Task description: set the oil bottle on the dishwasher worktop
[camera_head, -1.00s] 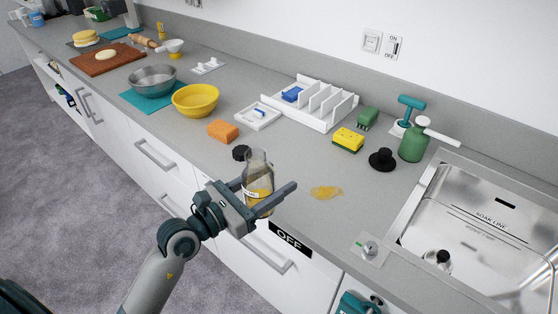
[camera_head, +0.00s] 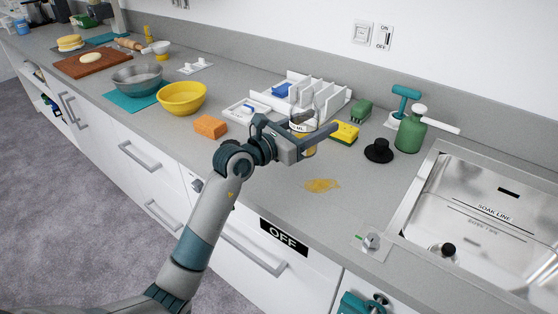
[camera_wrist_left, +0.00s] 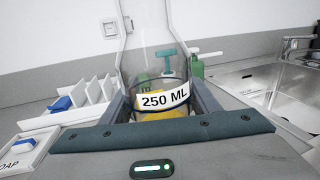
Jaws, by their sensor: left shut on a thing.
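My left gripper (camera_head: 315,140) is shut on a clear glass oil bottle (camera_head: 302,127), which is mostly hidden by the jaws in the head view. In the left wrist view the bottle (camera_wrist_left: 162,99) stands upright between the fingers, with a white "250 ML" label and yellow oil low in it. The bottle is over the grey worktop (camera_head: 255,195), behind its front edge. I cannot tell whether its base touches. My right gripper is not in view.
A yellow puddle (camera_head: 322,185) lies in front of the bottle. An orange block (camera_head: 210,127) and yellow bowl (camera_head: 182,97) are left. A white divided tray (camera_head: 330,95) stands behind.

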